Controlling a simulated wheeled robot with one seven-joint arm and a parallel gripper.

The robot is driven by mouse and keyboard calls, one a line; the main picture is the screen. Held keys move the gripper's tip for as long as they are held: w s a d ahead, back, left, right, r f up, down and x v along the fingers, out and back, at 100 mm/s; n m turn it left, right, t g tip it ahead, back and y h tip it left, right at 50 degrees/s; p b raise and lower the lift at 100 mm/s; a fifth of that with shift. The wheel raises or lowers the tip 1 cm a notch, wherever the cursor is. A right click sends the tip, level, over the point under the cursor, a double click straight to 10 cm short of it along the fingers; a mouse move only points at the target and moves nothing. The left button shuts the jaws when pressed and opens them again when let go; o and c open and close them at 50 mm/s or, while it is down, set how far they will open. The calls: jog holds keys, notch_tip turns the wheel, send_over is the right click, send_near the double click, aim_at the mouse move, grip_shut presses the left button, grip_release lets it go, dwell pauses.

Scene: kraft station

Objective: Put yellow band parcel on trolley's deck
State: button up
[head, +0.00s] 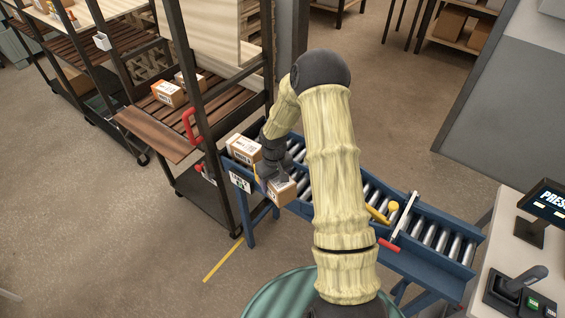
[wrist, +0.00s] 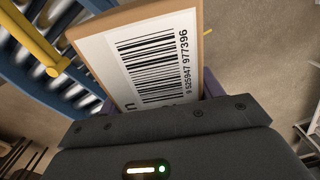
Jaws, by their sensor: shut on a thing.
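My gripper (head: 274,180) is shut on a cardboard parcel (head: 283,191) by the near left end of the roller conveyor. In the wrist view the held parcel (wrist: 150,60) shows a white barcode label facing the camera. No yellow band shows on its visible faces, so I cannot tell which parcel it is. A second parcel (head: 244,149) rests at the conveyor's left end, beside my gripper. The trolley's slatted wooden deck (head: 207,96) is at the upper left, inside a dark frame, with two labelled parcels (head: 168,93) on it.
The trolley's red handle (head: 190,126) and dark posts stand between conveyor and deck. A desk with a screen (head: 548,202) is at right. Open floor lies at lower left.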

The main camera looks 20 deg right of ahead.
jog(key=s+a+f+m, duration=0.3)
jog(key=s+a+f, duration=0.1)
jog(key=s+f, duration=0.15)
notch_tip(320, 180, down, 10)
jog(key=r+b, duration=0.1)
jog(key=b, duration=0.9)
notch_tip(320, 180, up, 17)
jog(key=p, duration=1.7)
jog(key=shift+w+f, duration=0.15)
